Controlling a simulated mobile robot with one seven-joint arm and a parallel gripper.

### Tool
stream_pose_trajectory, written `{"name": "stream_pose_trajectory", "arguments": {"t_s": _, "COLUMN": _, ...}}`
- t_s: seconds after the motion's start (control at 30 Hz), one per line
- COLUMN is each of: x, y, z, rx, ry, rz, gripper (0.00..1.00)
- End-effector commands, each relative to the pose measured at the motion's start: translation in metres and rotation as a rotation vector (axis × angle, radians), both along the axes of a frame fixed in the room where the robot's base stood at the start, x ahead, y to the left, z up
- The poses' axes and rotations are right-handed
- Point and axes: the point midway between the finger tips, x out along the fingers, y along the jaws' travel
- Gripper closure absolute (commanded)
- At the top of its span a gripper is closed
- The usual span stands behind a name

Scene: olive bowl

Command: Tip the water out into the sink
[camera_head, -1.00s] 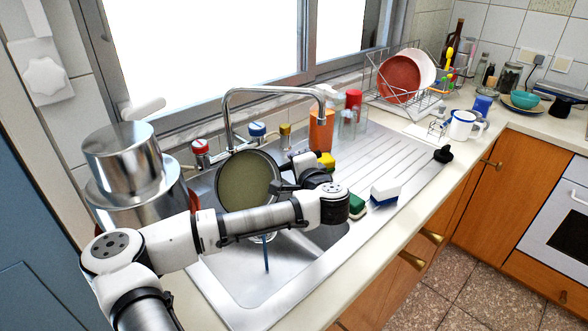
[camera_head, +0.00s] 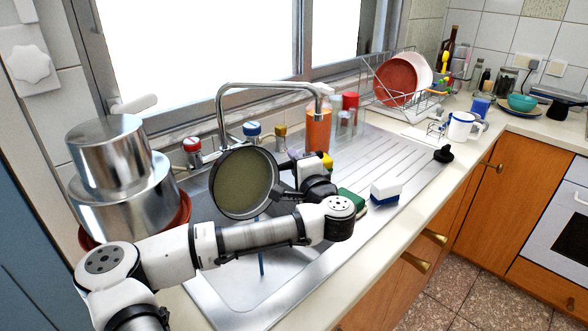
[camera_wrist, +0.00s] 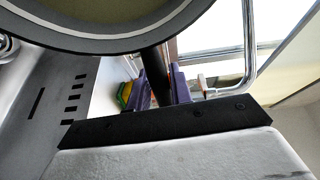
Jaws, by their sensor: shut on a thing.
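A round dark-rimmed pan with an olive inside (camera_head: 243,184) is held over the sink basin (camera_head: 235,285), just under and in front of the curved tap. It is tipped steeply on edge, its open face toward the head camera. My gripper (camera_head: 287,190) is shut on its dark handle at the right of the pan. In the wrist view, the handle (camera_wrist: 155,72) runs between the purple fingers of my gripper (camera_wrist: 160,88), and the pan's rim and olive inside (camera_wrist: 105,15) fill the top. I cannot make out any water in the pan or falling.
Metal pots (camera_head: 120,195) stand close at the left of the basin. The tap (camera_head: 222,112) arches behind the pan. A blue stick (camera_head: 261,262) shows in the basin.

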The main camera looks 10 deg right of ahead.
Motion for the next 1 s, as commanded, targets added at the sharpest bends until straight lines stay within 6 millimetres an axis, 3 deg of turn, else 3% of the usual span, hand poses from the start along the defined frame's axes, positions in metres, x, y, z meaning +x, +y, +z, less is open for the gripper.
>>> {"name": "stream_pose_trajectory", "arguments": {"t_s": 1.0, "x": -0.011, "y": -0.008, "z": 0.0, "rx": 0.103, "ry": -0.157, "rz": 0.0, "gripper": 1.0}}
